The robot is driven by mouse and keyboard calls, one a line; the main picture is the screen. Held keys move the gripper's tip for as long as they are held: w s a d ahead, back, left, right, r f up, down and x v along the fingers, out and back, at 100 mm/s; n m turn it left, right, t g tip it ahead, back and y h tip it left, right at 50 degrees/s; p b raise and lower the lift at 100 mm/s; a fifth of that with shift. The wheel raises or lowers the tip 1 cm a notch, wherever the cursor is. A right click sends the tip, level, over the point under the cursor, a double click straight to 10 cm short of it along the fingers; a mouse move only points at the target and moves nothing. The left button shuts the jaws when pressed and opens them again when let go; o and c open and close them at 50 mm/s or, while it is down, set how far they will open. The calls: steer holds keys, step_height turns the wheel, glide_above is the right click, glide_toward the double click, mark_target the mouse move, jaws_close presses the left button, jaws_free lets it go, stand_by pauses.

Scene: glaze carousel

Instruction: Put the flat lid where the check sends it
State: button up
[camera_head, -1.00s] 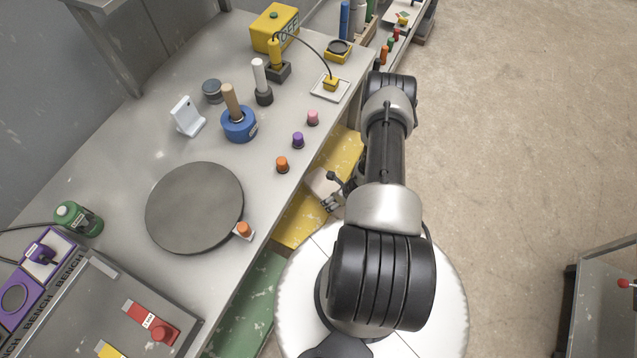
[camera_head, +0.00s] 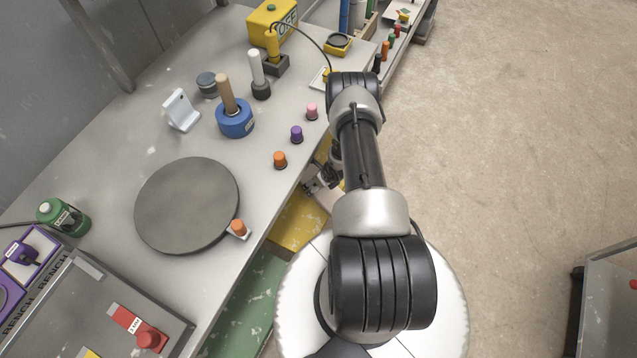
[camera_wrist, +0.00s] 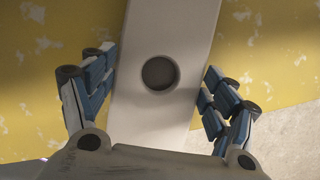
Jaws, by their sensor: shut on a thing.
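My gripper (camera_wrist: 160,95) is shut on a pale flat piece (camera_wrist: 150,120), which looks like the flat lid. It is long and straight-edged, with a dark round spot (camera_wrist: 159,73) in its middle, and its far end runs out of the wrist view.
A dark round turntable (camera_head: 187,205) lies on the bench (camera_head: 110,140). Near it stand a blue pot with a wooden handle (camera_head: 234,118), a white stand (camera_head: 181,110), a green canister (camera_head: 64,217) and small orange, purple and pink knobs. Yellow panels (camera_head: 297,222) lie below the bench edge. Open floor is at right.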

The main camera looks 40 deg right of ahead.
steer(key=shift+d+r, duration=0.1)
steer(key=shift+r, duration=0.05)
steer(key=o, duration=1.7)
steer(key=shift+r, duration=0.25)
steer(key=p+v, duration=0.5)
steer(key=v, duration=0.6)
steer(key=shift+s+r, duration=0.2)
steer(key=shift+s, duration=0.05)
